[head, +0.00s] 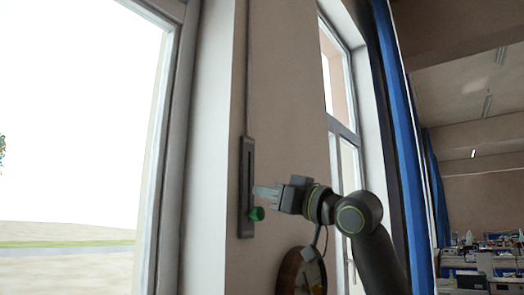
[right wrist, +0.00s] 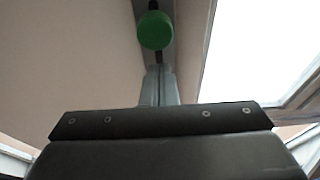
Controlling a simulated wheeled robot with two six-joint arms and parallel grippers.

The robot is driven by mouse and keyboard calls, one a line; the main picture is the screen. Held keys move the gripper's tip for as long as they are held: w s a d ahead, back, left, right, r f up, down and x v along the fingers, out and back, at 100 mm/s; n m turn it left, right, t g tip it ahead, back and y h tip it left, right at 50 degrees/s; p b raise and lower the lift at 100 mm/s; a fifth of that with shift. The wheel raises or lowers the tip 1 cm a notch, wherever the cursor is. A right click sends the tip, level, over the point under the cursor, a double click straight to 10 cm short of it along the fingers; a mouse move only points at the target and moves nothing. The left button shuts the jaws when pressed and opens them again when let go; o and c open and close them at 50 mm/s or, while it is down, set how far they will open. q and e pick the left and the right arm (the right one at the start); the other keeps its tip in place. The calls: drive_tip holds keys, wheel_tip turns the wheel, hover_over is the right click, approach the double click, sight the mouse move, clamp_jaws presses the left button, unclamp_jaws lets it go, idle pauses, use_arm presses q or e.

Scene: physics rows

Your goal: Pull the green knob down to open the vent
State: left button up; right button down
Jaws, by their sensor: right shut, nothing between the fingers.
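The green knob (head: 257,213) sits near the lower end of a dark slotted plate (head: 247,185) on the wall, in the head view. My right gripper (head: 256,190) comes in from the right, with its fingertips just above the knob and in front of the slot. Its fingers are shut with nothing between them. In the right wrist view the knob (right wrist: 156,30) is just beyond the tips of the shut fingers (right wrist: 158,72). I cannot tell whether the fingers touch the knob. My left gripper is not in view.
A thin rod (head: 248,70) runs up the wall from the plate. A window (head: 85,130) is on the left and another (head: 342,110) on the right, with a blue curtain (head: 408,130). A round brown object (head: 301,272) is low on the wall.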

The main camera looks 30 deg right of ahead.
idle(0.3)
drive_tip(key=r+b+v, duration=0.2)
drive_tip(key=b+v, duration=0.2)
drive_tip(key=v, duration=0.4)
drive_tip(key=shift+s+d, duration=0.3)
drive_tip(key=shift+s, duration=0.3)
drive_tip(key=shift+w, duration=0.1)
idle(0.4)
